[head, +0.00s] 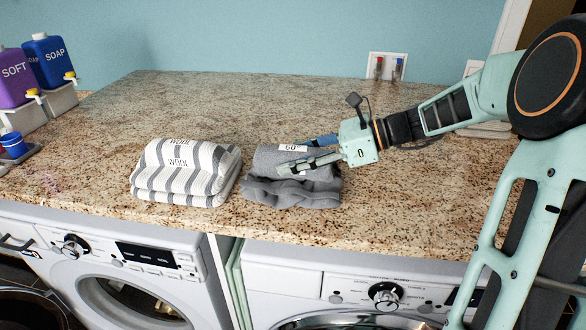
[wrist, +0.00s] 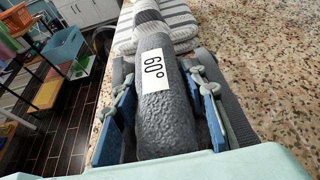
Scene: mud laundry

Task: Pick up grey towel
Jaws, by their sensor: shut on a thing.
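The grey towel (head: 290,195) lies folded near the front edge of the counter, with a white "60°" label on its rolled upper part. My gripper (head: 300,152) reaches in from the right, and its two fingers are shut on the rolled upper part of the grey towel. In the wrist view the grey towel (wrist: 168,115) lies between the blue finger pads, with the label facing up. The lower folds still appear on the counter, and I cannot tell whether the towel is lifted at all.
A striped towel stack (head: 185,175) labelled "WOOL" sits just left of the grey towel. The speckled counter (head: 230,100) is clear behind them. Soap dispensers (head: 50,65) stand at the far left. White washing machines (head: 120,265) are below the counter edge.

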